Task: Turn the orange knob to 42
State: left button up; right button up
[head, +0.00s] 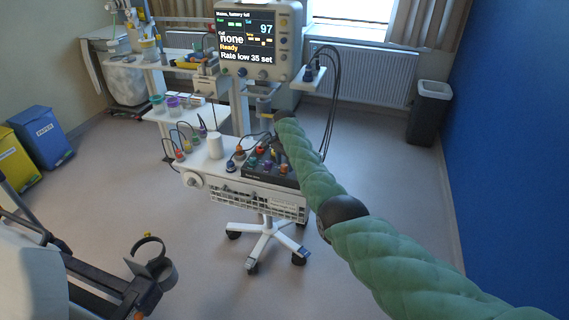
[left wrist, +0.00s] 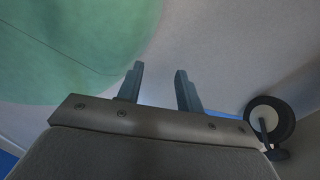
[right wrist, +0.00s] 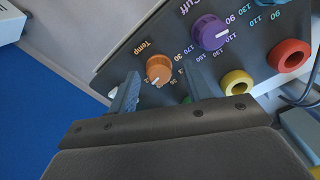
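The orange knob (right wrist: 158,67) sits on a dark panel under the word "Temp" in the right wrist view. A white mark shows at its lower edge. Some numbers beside it are hidden by a finger, and I cannot tell its setting. My right gripper (right wrist: 162,73) is open, its fingers to either side of the orange knob in the picture; no contact is visible. In the head view the panel (head: 273,174) is on the white cart, with my right arm reaching over it. My left gripper (left wrist: 159,75) is open and empty, away from the cart.
A purple knob (right wrist: 208,32) marked "Cuff" is beside the orange one, with yellow (right wrist: 237,83) and red (right wrist: 289,55) parts nearby. The monitor (head: 257,42) above the cart reads "Ready" and "Rate low 35 set". Cables hang at its right. A blue wall (head: 515,130) stands right.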

aim_at(284, 165)
jog(key=shift+r, duration=0.15)
notch_tip(284, 165, up, 6)
jog(key=b, duration=0.3)
jog(key=shift+r, duration=0.7)
pick_arm(q)
jog(key=w+d, duration=0.1)
jog(key=w, duration=0.5)
jog(key=shift+w+d+r+t, duration=0.25)
jog(key=shift+w+r+t, duration=0.05)
jog(key=shift+w, duration=0.1)
jog(key=shift+s, duration=0.1)
